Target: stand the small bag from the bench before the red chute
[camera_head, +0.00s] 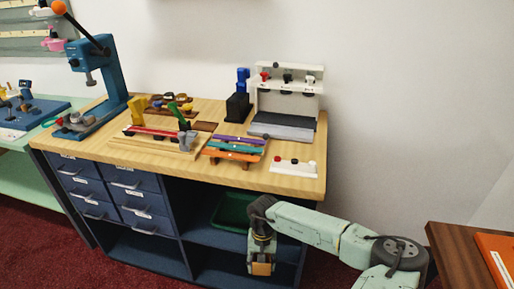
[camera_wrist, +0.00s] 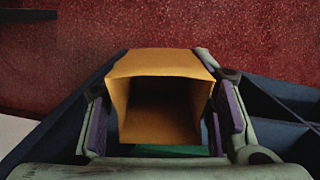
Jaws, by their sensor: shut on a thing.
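The small bag (camera_head: 262,268) is orange-tan and hangs in my gripper (camera_head: 262,255), low in front of the bench's open shelves. In the wrist view the bag (camera_wrist: 160,62) sits between the two purple-padded fingers, with its open mouth towards the camera and its inside dark. My gripper is shut on it. The bench (camera_head: 300,185) has a pale wooden top and a dark blue body. I cannot make out a red chute in either view.
A green tray (camera_head: 232,210) lies on the shelf behind my gripper. A blue press (camera_head: 115,75), a white rack (camera_head: 287,95) and several coloured strips (camera_head: 235,152) occupy the bench top. A brown table (camera_head: 455,255) with an orange item (camera_head: 499,256) is at right. Red carpet lies below.

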